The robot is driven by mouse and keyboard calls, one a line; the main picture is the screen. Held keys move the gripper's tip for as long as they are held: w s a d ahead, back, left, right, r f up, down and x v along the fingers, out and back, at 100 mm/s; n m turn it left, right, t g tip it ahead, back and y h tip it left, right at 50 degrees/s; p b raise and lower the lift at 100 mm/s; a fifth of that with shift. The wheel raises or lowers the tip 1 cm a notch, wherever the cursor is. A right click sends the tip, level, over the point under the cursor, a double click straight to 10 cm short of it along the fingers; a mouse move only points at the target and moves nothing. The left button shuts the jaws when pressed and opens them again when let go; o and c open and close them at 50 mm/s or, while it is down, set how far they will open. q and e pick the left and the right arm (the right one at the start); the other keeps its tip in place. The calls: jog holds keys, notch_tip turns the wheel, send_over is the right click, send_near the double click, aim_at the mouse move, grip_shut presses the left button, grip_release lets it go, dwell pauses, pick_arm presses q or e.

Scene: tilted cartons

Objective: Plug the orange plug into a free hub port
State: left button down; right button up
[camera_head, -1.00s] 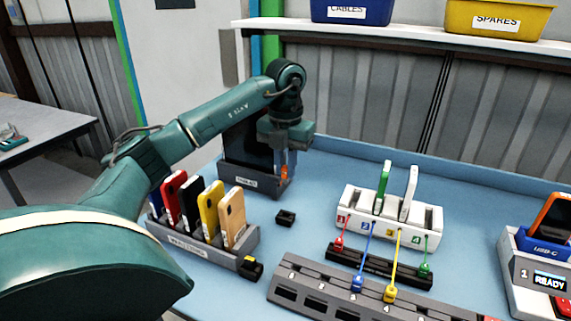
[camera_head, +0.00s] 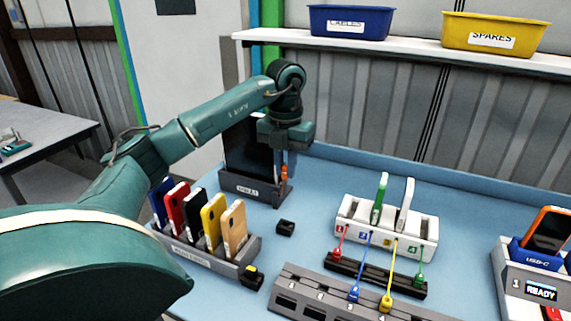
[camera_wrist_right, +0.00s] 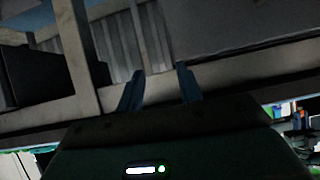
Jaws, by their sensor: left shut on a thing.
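My left gripper (camera_head: 286,165) points down beside the tablet dock and is shut on the orange plug (camera_head: 284,173), which is small and partly hidden by the fingers. The grey hub (camera_head: 327,294) lies at the front centre with a row of numbered ports. A blue plug (camera_head: 354,293) and a yellow plug (camera_head: 386,303) sit in its ports towards the right; ports at its left end look empty. My right gripper (camera_wrist_right: 160,88) shows in the right wrist view with its fingers apart and nothing between them.
A tablet dock (camera_head: 240,183), a rack of several phones (camera_head: 190,254) and a small black block (camera_head: 286,228) are nearby. A white charging station (camera_head: 380,238) stands behind a black strip (camera_head: 375,280) holding red and green plugs. A USB-C dock (camera_head: 515,262) stands at right.

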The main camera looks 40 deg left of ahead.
aim_at(286, 178)
dwell(0.3)
pick_arm(q)
jog(key=shift+f+b, duration=1.8)
jog(key=shift+f, duration=1.15)
jog(key=shift+d, duration=0.1)
jog(key=s+d, duration=0.7)
jog(key=d, duration=0.1)
jog(key=s+d, duration=0.4)
jog(key=d, duration=0.1)
jog(key=shift+s+p, duration=0.3)
dwell(0.5)
